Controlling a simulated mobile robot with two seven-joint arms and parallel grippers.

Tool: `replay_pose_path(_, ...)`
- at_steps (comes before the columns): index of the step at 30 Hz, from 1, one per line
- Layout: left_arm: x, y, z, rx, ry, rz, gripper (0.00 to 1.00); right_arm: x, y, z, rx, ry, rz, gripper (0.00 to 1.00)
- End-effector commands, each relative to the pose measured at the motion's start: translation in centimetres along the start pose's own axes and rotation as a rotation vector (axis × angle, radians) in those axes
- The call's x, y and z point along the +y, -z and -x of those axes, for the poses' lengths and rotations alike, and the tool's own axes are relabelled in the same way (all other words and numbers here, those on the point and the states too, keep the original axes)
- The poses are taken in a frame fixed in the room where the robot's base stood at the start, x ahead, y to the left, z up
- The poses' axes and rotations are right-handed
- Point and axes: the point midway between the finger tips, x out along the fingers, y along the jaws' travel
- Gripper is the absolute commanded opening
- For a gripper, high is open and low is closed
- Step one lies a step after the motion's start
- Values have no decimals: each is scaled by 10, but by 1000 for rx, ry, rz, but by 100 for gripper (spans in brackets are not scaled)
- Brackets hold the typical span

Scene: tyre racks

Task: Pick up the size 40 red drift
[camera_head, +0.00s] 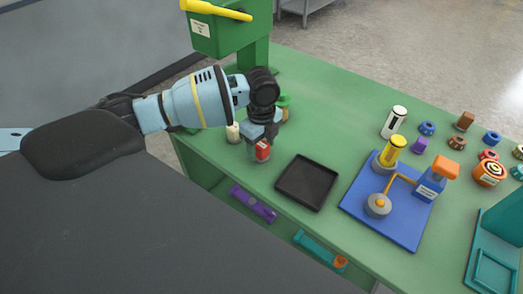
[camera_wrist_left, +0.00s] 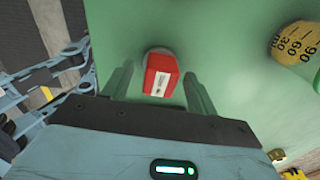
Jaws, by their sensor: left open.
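The red drift (camera_head: 262,151) stands on the green bench near its left front edge, with a grey round base and a white label. Its size marking is too small to read. In the left wrist view the red drift (camera_wrist_left: 161,77) lies between the two fingers, with a gap on either side. My left gripper (camera_head: 260,146) is open around or just above it; it also shows in the left wrist view (camera_wrist_left: 160,88). The gripper partly hides the drift in the head view. My right gripper is not in view.
A cream drift (camera_head: 233,133) stands just left of the gripper. A black tray (camera_head: 307,184) lies to the right, empty. A blue base plate (camera_head: 408,233) with a yellow cylinder is further right. A green press (camera_head: 228,32) stands behind. Several small parts lie at far right.

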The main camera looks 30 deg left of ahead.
Motion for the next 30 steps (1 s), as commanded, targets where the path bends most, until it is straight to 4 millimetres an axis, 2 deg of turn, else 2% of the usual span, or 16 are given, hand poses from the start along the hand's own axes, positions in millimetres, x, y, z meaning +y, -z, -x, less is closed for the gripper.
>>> replay_pose_path(3, 0, 0, 0, 0, 0, 0, 58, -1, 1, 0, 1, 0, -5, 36)
replay_pose_path(15, 0, 0, 1, 0, 1, 0, 6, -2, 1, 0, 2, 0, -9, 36)
replay_pose_path(24, -1, 0, 3, 0, 2, 0, 6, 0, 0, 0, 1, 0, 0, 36)
replay_pose_path(30, -1, 0, 17, 0, 4, 0, 6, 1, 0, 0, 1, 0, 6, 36)
